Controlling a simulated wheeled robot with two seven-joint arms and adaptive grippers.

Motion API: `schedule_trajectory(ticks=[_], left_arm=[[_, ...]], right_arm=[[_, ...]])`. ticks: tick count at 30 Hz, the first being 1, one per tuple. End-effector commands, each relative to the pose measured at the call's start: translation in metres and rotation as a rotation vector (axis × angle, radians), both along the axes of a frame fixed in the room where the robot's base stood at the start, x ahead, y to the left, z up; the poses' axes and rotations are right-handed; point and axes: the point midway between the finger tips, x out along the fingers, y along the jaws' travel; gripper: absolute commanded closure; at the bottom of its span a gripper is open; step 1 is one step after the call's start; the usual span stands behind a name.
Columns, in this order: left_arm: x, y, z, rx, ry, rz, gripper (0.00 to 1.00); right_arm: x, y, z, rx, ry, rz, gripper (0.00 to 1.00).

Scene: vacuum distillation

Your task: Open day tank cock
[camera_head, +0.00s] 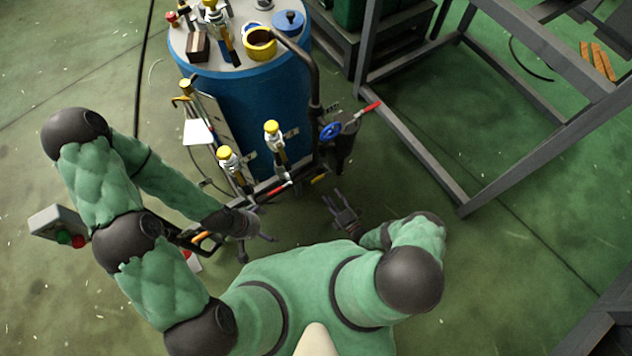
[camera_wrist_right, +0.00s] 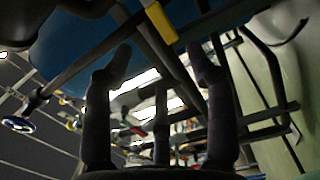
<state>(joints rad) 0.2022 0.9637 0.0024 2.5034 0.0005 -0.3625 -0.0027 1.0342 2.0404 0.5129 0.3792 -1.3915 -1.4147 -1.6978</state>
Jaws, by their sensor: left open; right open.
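A blue tank (camera_head: 245,105) with a pale top stands ahead in the head view, with pipes and valves along its lower front. A yellow lever handle (camera_head: 320,180) sits low on this pipework, and it seems to be the yellow handle (camera_wrist_right: 160,22) in the right wrist view. A red lever handle (camera_head: 278,190) is left of it. I cannot tell which handle is the day tank cock. My right gripper (camera_head: 342,203) is open and empty, just below and right of the yellow handle, apparently apart from it. My left gripper (camera_head: 257,243) is open and empty below the red handle.
A blue handwheel (camera_head: 330,131) and a red-tipped lever (camera_head: 370,107) stick out at the tank's right. Yellow-capped fittings (camera_head: 271,130) rise in front. A grey steel frame (camera_head: 430,165) stands right. A button box (camera_head: 58,226) is at the left. Floor between tank and frame is clear.

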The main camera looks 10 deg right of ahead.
Motion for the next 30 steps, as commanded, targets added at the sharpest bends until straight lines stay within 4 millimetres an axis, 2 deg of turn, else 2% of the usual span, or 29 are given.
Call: schedule_trajectory(ticks=[9,15,21,29,30], left_arm=[[0.0,0.0,-0.012,0.0,0.0,0.0,0.0],[0.0,0.0,-0.017,0.0,0.0,0.0,0.0],[0.0,0.0,-0.019,0.0,0.0,0.0,0.0],[0.0,0.0,-0.019,0.0,0.0,0.0,0.0],[0.0,0.0,-0.019,0.0,0.0,0.0,0.0]], right_arm=[[0.052,0.021,-0.001,0.0,0.0,0.006,0.43],[0.077,0.029,-0.001,0.002,0.002,0.003,0.43],[0.087,0.032,0.0,0.002,0.003,0.001,0.43],[0.088,0.032,0.0,0.003,0.003,0.0,0.43],[0.088,0.032,0.0,0.002,0.003,0.0,0.52]])
